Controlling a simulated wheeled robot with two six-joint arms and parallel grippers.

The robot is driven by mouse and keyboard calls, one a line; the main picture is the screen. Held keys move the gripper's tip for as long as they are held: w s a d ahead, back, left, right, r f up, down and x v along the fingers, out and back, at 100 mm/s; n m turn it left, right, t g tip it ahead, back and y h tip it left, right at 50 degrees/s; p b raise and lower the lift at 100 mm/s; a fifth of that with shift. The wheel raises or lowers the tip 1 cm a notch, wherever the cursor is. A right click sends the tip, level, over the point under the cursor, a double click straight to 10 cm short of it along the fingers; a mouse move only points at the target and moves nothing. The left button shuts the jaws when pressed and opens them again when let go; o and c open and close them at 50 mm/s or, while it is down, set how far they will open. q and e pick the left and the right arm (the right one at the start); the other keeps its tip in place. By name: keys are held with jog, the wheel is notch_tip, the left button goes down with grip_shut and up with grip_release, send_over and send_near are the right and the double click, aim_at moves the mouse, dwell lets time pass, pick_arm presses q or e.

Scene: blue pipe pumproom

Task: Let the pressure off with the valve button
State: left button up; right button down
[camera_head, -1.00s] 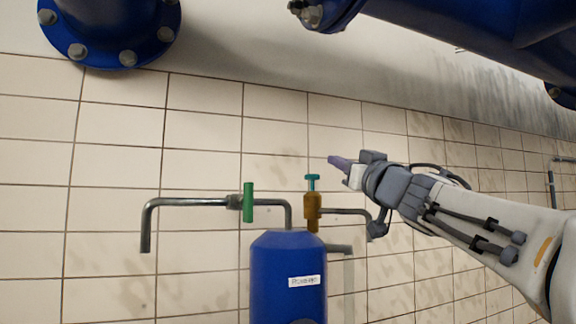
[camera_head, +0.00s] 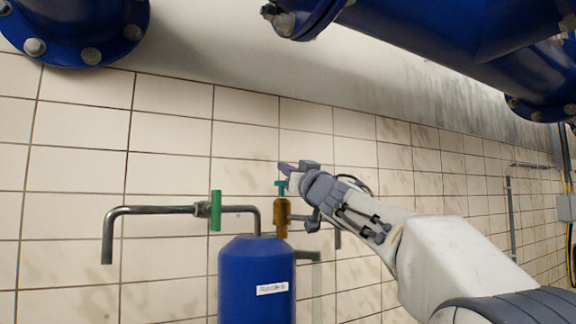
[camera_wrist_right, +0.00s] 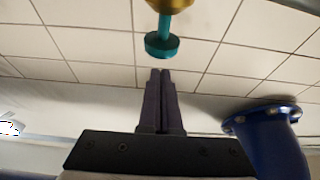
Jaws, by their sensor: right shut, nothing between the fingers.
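The valve button is a teal cap on a thin stem (camera_head: 281,185) on top of a brass valve body (camera_head: 282,214), above the blue tank (camera_head: 255,280). In the right wrist view the teal button (camera_wrist_right: 161,45) hangs from the brass body (camera_wrist_right: 170,4), just beyond my fingertips. My right gripper (camera_head: 284,168) is shut and empty, its fingertips just above the button in the head view. In the wrist view the closed fingers (camera_wrist_right: 160,72) point at the button, with a small gap seemingly between them. My left gripper is not in view.
A green-handled valve (camera_head: 215,210) sits on the grey pipe (camera_head: 150,211) left of the button. A white label (camera_head: 272,288) is on the tank. Large blue flanged pipes (camera_head: 440,40) run overhead. The tiled wall (camera_head: 80,160) is behind.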

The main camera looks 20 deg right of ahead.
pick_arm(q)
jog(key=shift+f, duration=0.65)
pick_arm(e)
jog(key=shift+f, duration=1)
pick_arm(q)
jog(key=shift+b, duration=0.3)
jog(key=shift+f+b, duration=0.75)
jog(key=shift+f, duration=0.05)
pick_arm(e)
notch_tip(320, 180, down, 3)
jog(key=shift+w+r, duration=0.1)
jog(key=shift+r, duration=0.1)
jog(key=shift+w+f, duration=0.1)
jog(key=shift+f, duration=0.15)
dwell(0.5)
dwell(1.3)
notch_tip(320, 180, up, 5)
jog(key=p, duration=0.4)
pick_arm(q)
jog(key=b, duration=0.3)
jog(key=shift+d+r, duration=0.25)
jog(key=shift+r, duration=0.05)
pick_arm(e)
jog(key=v, duration=1)
jog(key=shift+s, duration=0.3)
